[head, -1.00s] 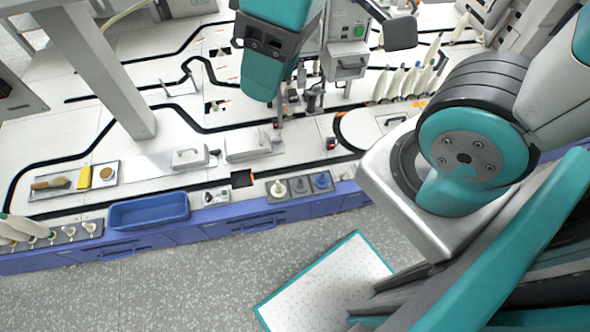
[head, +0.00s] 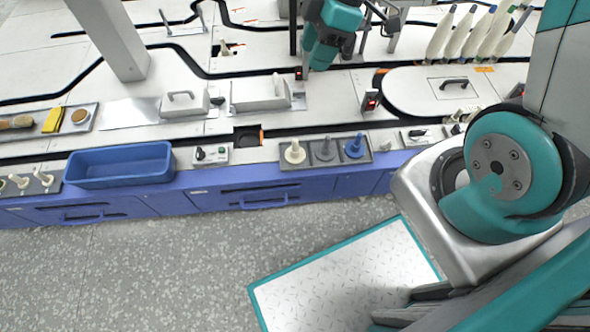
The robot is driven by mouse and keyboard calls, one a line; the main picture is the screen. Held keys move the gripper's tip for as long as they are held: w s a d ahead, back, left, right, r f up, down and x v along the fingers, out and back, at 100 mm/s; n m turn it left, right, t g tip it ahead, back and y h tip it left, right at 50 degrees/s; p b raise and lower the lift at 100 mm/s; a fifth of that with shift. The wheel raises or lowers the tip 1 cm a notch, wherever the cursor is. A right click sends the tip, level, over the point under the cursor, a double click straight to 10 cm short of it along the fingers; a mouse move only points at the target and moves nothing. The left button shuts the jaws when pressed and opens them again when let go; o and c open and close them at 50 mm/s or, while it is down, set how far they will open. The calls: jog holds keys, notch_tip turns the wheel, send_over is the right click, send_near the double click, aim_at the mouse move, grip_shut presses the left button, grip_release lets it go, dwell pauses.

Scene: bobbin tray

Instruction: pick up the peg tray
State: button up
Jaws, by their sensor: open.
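A small dark tray (head: 290,164) stands at the front edge of the bench, near the picture's middle. It bears a cream, a grey and a blue peg-like piece, all upright. Another dark tray with pale pegs (head: 45,184) is cut off at the left edge. I cannot tell which of these is the peg tray. A teal part of my arm (head: 338,17) hangs over the back of the bench, well beyond both trays. My gripper's jaws cannot be made out; they are hidden or out of view.
A blue bin (head: 120,181) and a small switch box (head: 212,154) stand on the front edge between the trays. Behind them are two grey handled blocks (head: 185,103) (head: 262,95). Several white bobbins (head: 465,32) stand at the back right.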

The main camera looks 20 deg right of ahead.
jog(key=w+d+f+n+b, duration=0.15)
jog(key=f+b, duration=0.25)
jog(key=f, duration=0.4)
jog(key=w+d+f+n+b, duration=0.1)
jog(key=d+f+b, duration=0.2)
jog(key=f, duration=0.6)
jog(key=b, duration=0.6)
send_near(296, 144)
notch_tip(296, 144, down, 5)
jog(key=b+x, duration=0.1)
jog(key=x, duration=0.1)
jog(key=b+x, duration=0.1)
jog(key=x, duration=0.1)
jog(key=a+b+x, duration=0.1)
jog(key=b+x, duration=0.1)
jog(key=shift+w+a, duration=0.2)
jog(key=shift+w, duration=0.2)
jog(key=shift+r, duration=0.15)
grip_shut()
